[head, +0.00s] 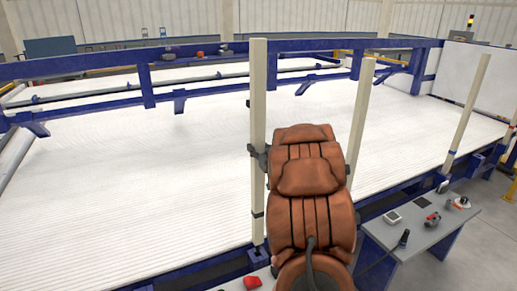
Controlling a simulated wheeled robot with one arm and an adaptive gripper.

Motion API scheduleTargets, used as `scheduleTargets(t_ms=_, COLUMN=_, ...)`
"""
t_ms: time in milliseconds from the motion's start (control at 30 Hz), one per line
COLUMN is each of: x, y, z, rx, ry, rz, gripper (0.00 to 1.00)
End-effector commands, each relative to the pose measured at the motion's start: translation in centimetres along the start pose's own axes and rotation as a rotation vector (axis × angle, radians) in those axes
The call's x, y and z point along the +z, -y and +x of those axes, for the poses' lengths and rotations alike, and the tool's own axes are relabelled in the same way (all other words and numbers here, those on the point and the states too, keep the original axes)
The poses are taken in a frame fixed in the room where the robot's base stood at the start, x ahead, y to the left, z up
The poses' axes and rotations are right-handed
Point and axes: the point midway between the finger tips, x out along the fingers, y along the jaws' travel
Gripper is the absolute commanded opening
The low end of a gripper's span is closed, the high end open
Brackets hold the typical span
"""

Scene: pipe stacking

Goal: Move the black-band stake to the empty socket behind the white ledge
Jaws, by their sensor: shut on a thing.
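The black-band stake (258,90) is a tall, pale, square post standing upright left of my arm, with a dark band near its lower end. My gripper (259,156) is shut on it at about mid-height, mostly hidden behind my orange-brown arm. The stake's foot is at a blue socket (258,256) on the near frame edge; I cannot tell whether it sits in it or just above. The wide white ribbed surface (120,180) lies behind the stake. I cannot make out an empty socket behind it.
Another pale stake (362,105) stands upright just right of my arm, and one more (467,110) farther right. A blue frame rail (200,56) crosses the far side. A grey table (405,222) with small tools stands at the lower right.

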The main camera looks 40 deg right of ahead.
Motion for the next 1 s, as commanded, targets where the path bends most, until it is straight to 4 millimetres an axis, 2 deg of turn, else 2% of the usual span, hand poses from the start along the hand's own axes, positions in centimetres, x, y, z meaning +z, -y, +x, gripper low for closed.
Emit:
scheduleTargets(t_ms=600, x=0.2, y=0.0, z=0.0, rx=0.000, ry=-0.004, rz=-0.001, gripper=0.00)
scheduleTargets(t_ms=1000, x=1.2, y=0.0, z=0.0, rx=0.000, ry=-0.004, rz=-0.001, gripper=0.00)
